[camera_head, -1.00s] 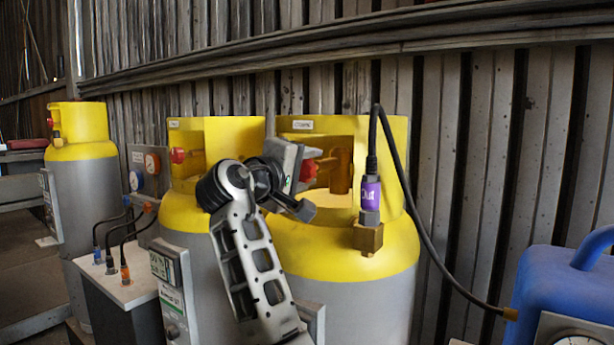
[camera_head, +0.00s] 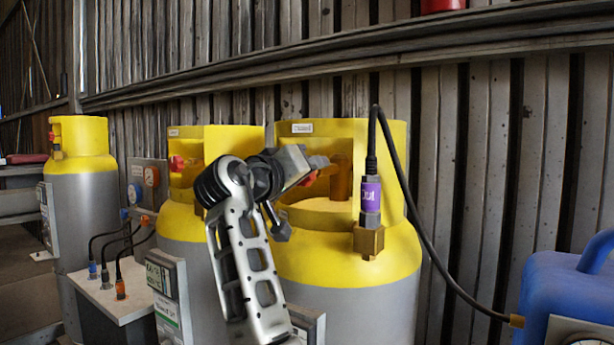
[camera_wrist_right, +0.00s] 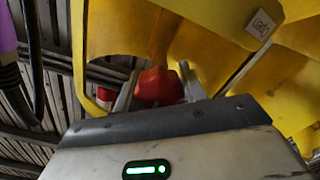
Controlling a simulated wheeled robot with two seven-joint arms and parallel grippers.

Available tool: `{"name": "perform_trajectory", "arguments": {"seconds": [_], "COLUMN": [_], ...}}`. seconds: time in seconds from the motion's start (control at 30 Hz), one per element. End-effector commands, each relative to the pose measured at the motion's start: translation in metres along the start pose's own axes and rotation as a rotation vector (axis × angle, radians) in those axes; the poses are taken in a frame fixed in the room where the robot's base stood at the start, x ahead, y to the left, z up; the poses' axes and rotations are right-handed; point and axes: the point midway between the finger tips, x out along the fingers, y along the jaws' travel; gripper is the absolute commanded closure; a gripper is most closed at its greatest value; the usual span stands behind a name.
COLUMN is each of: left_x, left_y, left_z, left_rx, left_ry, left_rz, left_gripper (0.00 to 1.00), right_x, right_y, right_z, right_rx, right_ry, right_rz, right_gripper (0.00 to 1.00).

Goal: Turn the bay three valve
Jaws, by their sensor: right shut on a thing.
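A yellow-topped grey cylinder (camera_head: 345,262) stands at the middle, its red valve knob (camera_head: 309,179) inside the opening of the yellow collar. In the head view my right gripper (camera_head: 314,168) is at this knob and covers most of it. In the right wrist view the red knob (camera_wrist_right: 158,86) sits between the two fingers of my right gripper (camera_wrist_right: 157,88), which is shut on it. A brass valve body (camera_head: 341,177) stands behind the knob. The label on the collar (camera_head: 302,128) is too small to read. My left gripper is not in view.
A second yellow-topped cylinder (camera_head: 185,222) with a red knob (camera_head: 177,163) stands close on the left, a third (camera_head: 80,150) farther left. A black hose (camera_head: 435,260) runs from the purple-banded fitting (camera_head: 371,195) toward the blue machine (camera_head: 570,285). A hose box (camera_head: 110,295) stands front left.

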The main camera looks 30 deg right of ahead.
Motion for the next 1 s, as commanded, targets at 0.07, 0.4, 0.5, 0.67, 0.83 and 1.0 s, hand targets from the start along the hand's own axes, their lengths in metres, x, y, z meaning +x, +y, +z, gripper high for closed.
{"name": "perform_trajectory", "arguments": {"seconds": [0.07,0.4,0.5,0.67,0.83,1.0], "left_x": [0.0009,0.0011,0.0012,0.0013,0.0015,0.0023], "left_y": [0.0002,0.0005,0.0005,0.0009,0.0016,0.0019], "left_z": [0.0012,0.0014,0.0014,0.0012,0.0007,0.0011], "left_rx": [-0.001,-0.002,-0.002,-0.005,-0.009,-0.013], "left_ry": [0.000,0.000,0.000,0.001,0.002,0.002], "left_rz": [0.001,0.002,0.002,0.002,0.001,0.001], "left_gripper": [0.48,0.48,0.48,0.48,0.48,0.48], "right_x": [-0.0003,-0.0002,-0.0003,-0.0002,-0.0001,-0.0027], "right_y": [-0.0020,-0.0019,-0.0019,-0.0018,-0.0010,-0.0009], "right_z": [0.0022,0.0021,0.0021,0.0021,0.0013,0.0010], "right_rx": [0.013,0.032,0.032,0.032,0.032,0.032], "right_ry": [-0.005,-0.006,-0.006,-0.006,-0.004,-0.002], "right_rz": [-0.002,-0.003,-0.004,-0.004,-0.002,-0.002], "right_gripper": [0.81,0.81,0.81,0.37,0.37,0.37]}}
